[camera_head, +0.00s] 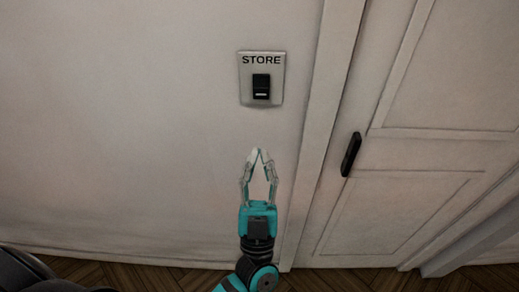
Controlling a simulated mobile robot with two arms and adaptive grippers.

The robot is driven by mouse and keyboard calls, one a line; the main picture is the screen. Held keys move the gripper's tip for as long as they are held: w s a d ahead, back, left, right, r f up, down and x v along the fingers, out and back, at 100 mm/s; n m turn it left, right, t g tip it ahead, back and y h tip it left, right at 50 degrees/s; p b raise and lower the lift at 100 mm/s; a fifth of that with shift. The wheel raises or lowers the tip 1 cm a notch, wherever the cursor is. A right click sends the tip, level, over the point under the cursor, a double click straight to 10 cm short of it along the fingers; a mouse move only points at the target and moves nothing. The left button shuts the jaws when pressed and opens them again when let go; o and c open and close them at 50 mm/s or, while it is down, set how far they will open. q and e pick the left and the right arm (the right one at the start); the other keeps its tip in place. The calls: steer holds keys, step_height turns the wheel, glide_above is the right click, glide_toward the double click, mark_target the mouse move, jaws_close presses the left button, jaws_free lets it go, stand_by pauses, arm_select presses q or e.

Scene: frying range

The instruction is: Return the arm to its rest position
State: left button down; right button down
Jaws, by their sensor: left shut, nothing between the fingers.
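My left gripper (259,153) is in front of the pale wall, pointing up in the picture. Its fingers meet at the tips, with nothing between them. Just above the fingertips in the picture is a light metal plate (245,91) marked STORE, with a black rocker switch (261,87) on it. The gripper shows apart from the plate. My right gripper is not in view.
A white panelled door (410,155) with a black handle (351,154) is to the right, beside a pale door frame (325,120). The dark wooden floor (150,275) shows along the bottom. The wall (120,130) left of the switch is bare.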

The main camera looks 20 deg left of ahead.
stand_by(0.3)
arm_select(q)
steer(key=w+d+f+m+g+h, duration=0.35)
steer(key=f+h, duration=0.25)
steer(key=f, duration=0.4)
steer(key=w+d+f+m+g+h, duration=0.2)
steer(key=f+m+h, duration=0.35)
steer(key=f, duration=0.55)
step_height(320, 180, down, 19)
steer(key=s+a+g, duration=0.2)
steer(key=g, duration=0.4)
steer(key=s+a+f+n+g+y, duration=0.1)
steer(key=s+a+f+g, duration=0.3)
steer(key=s+f, duration=0.45)
steer(key=s+a+f+g+y, duration=0.1)
steer(key=s+a+f+g, duration=0.4)
steer(key=f, duration=0.7)
steer(key=s+a+f+n+g+y, duration=0.1)
steer(key=s+a+f+g, duration=0.1)
steer(key=s, duration=0.8)
steer(key=s+a+f+n+g+y, duration=0.1)
steer(key=s+a+f+g, duration=0.2)
steer(key=s, duration=0.7)
step_height(320, 180, down, 4)
steer(key=shift+s+a+f+n, duration=0.15)
steer(key=shift+s+a+n, duration=0.2)
steer(key=shift+a, duration=0.7)
